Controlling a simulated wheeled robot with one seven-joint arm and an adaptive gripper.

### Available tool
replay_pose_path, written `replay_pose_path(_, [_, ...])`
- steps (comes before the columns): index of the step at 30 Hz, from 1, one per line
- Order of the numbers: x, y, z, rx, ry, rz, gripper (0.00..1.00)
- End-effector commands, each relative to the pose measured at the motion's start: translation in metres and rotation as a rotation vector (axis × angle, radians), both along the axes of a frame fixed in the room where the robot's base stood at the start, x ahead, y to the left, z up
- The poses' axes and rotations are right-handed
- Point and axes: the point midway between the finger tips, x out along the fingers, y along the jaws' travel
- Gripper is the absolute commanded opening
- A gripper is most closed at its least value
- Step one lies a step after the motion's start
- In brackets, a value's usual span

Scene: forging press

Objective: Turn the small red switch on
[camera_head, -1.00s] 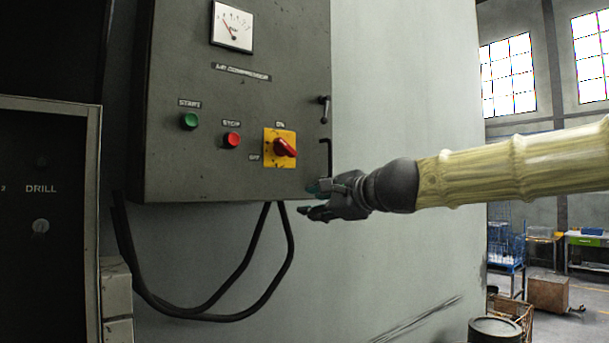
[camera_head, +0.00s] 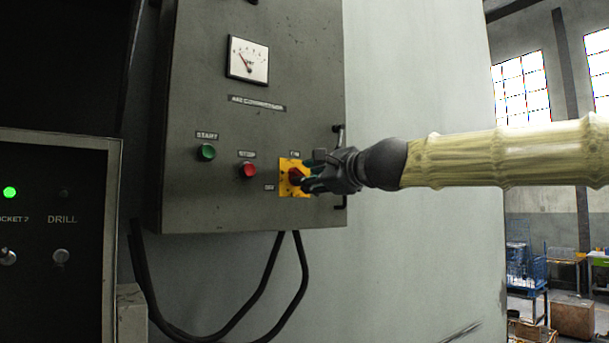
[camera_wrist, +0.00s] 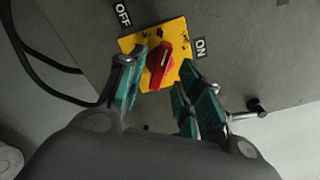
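The small red switch (camera_wrist: 161,66) sits on a yellow plate (camera_wrist: 132,43) on the grey control box (camera_head: 220,100). In the wrist view its handle stands between the OFF label (camera_wrist: 122,14) and the ON label (camera_wrist: 200,47). In the head view my gripper (camera_head: 308,176) is at the yellow plate and partly hides the switch (camera_head: 296,175). In the wrist view my gripper (camera_wrist: 160,98) is open, with teal-padded fingers on either side of the red handle. I cannot tell whether a finger touches it.
A green START button (camera_head: 207,152) and a red STOP button (camera_head: 249,170) are left of the switch. A black door handle (camera_head: 338,135) is at the box's right edge. Black cables (camera_head: 262,290) hang below. A drill panel (camera_head: 60,240) with a green light stands at left.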

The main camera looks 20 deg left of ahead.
Motion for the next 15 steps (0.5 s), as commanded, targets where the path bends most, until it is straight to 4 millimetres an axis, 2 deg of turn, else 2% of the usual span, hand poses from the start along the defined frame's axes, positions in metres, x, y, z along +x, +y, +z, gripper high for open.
replay_pose_path(6, [0.015, 0.018, 0.0, 0.0, 0.001, -0.001, 0.35])
replay_pose_path(15, [0.018, 0.023, 0.0, -0.001, -0.001, 0.0, 0.35])
